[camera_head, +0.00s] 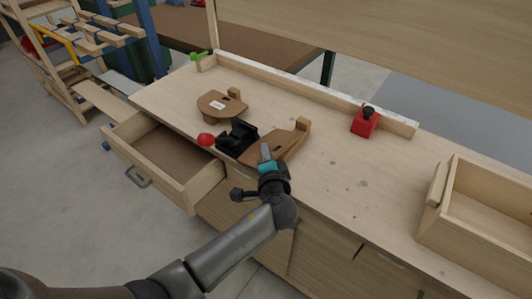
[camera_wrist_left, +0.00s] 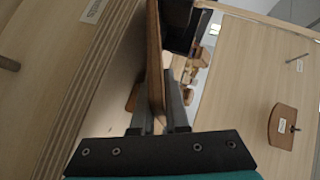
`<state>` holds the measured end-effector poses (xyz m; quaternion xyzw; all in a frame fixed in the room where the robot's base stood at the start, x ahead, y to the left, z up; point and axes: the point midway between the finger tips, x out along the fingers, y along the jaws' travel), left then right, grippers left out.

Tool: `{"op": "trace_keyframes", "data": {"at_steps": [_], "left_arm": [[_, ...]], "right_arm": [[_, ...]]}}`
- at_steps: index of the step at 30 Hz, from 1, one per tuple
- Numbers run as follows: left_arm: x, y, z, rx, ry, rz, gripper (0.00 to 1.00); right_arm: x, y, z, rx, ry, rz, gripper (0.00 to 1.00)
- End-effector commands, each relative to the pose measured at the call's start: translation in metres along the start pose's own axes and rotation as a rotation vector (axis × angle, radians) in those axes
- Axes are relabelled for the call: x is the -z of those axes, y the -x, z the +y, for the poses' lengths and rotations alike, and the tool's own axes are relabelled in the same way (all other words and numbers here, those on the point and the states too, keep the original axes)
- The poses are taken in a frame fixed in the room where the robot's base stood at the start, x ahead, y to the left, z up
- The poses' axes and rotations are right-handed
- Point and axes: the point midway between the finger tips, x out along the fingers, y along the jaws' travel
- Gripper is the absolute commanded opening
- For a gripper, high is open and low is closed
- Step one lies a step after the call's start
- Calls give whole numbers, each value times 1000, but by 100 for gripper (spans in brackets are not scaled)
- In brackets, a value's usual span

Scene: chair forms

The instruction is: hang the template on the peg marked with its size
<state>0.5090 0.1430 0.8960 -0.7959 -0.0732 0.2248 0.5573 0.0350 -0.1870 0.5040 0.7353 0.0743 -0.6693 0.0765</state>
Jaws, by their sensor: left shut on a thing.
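My left gripper (camera_head: 266,155) is shut on a flat brown wooden template (camera_head: 278,145) over the near edge of the workbench. In the left wrist view the template (camera_wrist_left: 155,60) is seen edge-on between the two fingers (camera_wrist_left: 158,112). A pale panel at the right of that view carries a peg (camera_wrist_left: 297,61) with a small white label. Lower on it, another brown template (camera_wrist_left: 282,126) hangs on a peg. The labels are too small to read. A rounded brown template (camera_head: 214,106) with a white label rests on the bench. My right gripper is out of view.
A black clamp with a red knob (camera_head: 206,140) stands beside the held template. An open drawer (camera_head: 165,153) juts out at the left. A red block (camera_head: 365,122) stands near the back ledge, and a wooden box (camera_head: 483,210) at the right.

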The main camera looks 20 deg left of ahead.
Motion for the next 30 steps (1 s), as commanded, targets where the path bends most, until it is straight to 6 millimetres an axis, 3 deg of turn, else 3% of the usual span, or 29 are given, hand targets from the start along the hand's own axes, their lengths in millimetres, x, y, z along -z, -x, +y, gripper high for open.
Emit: {"op": "trace_keyframes", "data": {"at_steps": [1, 2, 9, 21, 30], "left_arm": [[-2, -1, -2, 3, -1, -4, 0], [-2, -1, -1, 2, -1, -5, 14], [-2, -1, -1, 2, -1, -4, 42], [-3, 0, 5, 0, -3, -3, 42], [-2, 58, 6, -3, 1, -3, 42]], "right_arm": [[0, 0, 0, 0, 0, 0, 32], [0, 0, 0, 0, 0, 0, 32], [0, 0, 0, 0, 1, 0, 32], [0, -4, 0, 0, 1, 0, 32], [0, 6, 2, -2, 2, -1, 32]]}}
